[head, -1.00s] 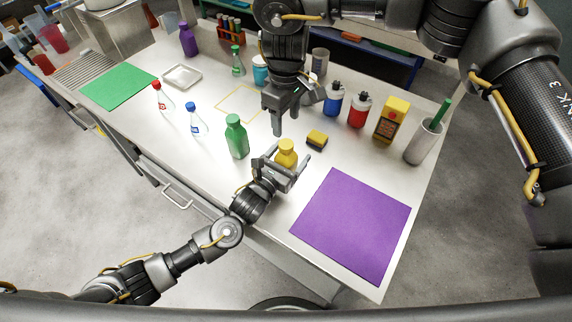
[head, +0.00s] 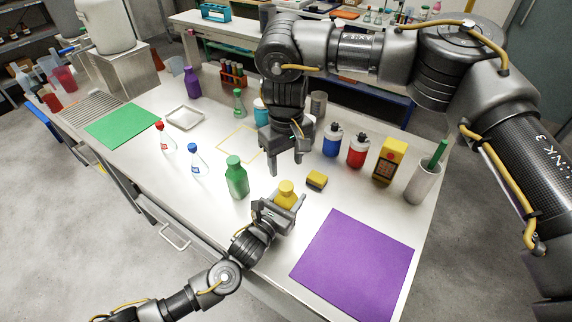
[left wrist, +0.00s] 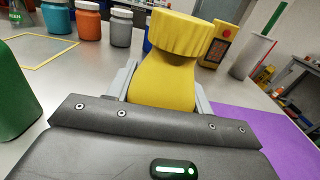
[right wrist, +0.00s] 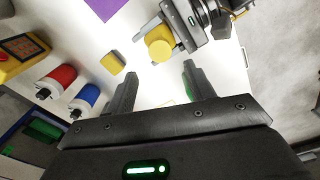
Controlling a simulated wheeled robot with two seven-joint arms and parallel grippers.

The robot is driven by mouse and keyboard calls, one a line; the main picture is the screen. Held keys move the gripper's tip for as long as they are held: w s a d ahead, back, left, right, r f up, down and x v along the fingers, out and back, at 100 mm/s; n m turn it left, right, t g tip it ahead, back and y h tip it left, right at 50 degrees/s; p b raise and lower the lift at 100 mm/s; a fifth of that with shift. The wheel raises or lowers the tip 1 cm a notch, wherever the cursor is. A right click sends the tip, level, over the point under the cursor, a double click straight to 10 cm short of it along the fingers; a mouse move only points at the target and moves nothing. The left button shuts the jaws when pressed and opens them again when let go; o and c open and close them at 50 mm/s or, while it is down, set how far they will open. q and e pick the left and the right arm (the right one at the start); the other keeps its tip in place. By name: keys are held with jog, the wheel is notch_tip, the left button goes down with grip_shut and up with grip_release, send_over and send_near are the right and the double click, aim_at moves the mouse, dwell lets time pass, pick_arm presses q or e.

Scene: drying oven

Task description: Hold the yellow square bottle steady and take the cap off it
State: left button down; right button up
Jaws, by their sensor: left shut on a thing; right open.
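The yellow square bottle (head: 286,199) stands on the table with its yellow ribbed cap (head: 286,186) on top. The cap also shows large in the left wrist view (left wrist: 188,32). My left gripper (head: 275,208) is shut on the bottle's body below the cap, one finger on each side. My right gripper (head: 286,161) is open and empty, pointing down above the table behind the bottle. In the right wrist view the cap (right wrist: 159,46) lies beyond the open fingers of my right gripper (right wrist: 155,90), apart from them.
A yellow-black sponge (head: 317,180) lies right of the bottle, and a green bottle (head: 237,178) stands left of it. Blue (head: 332,142) and red (head: 357,151) bottles stand behind to the right. A purple mat (head: 352,263) lies at the front right, clear.

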aim_at(286, 185)
jog(key=shift+f, duration=4.05)
